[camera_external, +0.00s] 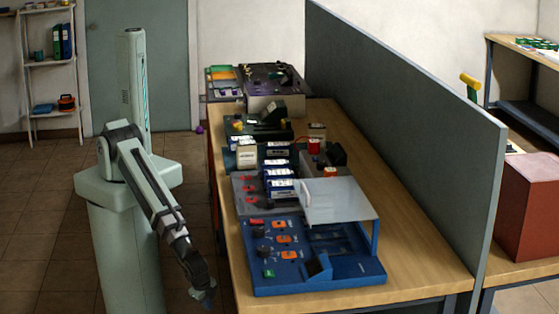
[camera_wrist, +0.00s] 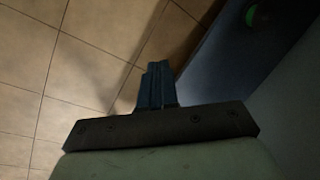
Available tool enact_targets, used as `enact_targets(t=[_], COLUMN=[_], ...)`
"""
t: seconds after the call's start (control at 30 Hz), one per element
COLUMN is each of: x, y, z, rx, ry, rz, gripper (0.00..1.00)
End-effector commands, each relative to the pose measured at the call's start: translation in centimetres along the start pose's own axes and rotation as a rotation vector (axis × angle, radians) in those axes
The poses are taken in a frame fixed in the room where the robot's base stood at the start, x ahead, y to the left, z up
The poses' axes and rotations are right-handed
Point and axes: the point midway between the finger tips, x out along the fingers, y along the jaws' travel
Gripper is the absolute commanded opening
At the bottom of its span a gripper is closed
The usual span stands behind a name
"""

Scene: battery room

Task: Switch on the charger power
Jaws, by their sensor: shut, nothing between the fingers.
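A blue control unit (camera_external: 310,283) sits at the near end of the wooden bench. It carries orange switches (camera_external: 283,239), dark knobs, a red part and a small green switch or button (camera_external: 269,273) at its front left. A pale raised cover (camera_external: 338,201) stands over its right part. I cannot read which control is the charger power. My gripper (camera_external: 205,298) hangs low beside the bench's left side, apart from the unit. In the wrist view its fingers (camera_wrist: 157,72) are together and empty, above floor tiles. A green spot (camera_wrist: 250,16) shows there on a dark surface, too dim to identify.
Behind the blue unit, battery blocks (camera_external: 280,190) and other equipment (camera_external: 275,85) crowd the bench (camera_external: 415,260). A grey partition (camera_external: 410,120) runs along its right side. Bare bench lies right of the blue unit. The tiled floor left of the bench is open.

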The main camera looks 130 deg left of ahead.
Motion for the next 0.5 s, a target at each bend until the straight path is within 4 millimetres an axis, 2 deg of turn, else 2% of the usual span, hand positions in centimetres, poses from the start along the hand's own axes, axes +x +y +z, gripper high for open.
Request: enact_targets(t=[0.03,0.2,0.5], x=[-1.1,-5.0,-12.9], y=[0.4,1.6,4.3], z=[-1.5,-5.6,-12.0], rx=[-0.004,-0.025,-0.069], ry=[0.035,0.148,0.352], rz=[-0.008,-0.033,-0.052], gripper=[0.0,0.0,0.0])
